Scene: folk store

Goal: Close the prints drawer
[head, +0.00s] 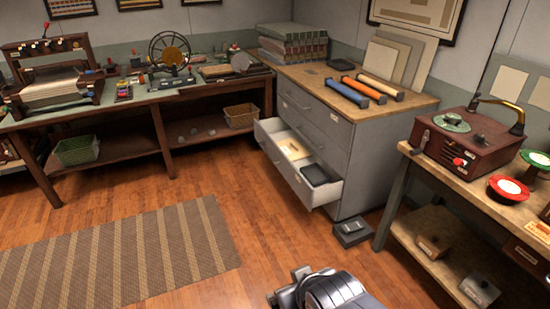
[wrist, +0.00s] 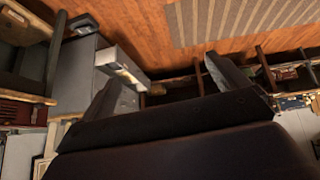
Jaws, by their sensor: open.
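A grey cabinet (head: 358,146) stands in the back corner in the head view. Its prints drawer (head: 322,192) is pulled well out toward the left, with a pale sheet or box (head: 293,149) and a dark tray-like item (head: 315,174) inside. In the wrist view the picture is turned over, and the open drawer (wrist: 121,67) shows beyond the left finger. My gripper (wrist: 165,87) is open and empty, its two dark fingers wide apart. It is clear of the drawer. The fingers do not show clearly in the head view.
Three colored rolls (head: 364,89) lie on the cabinet top. A small dark grey box (head: 352,232) sits on the floor by the cabinet. A workbench (head: 410,174) stands at right, a long table (head: 130,97) at left. Floor around the striped rug (head: 120,255) is free.

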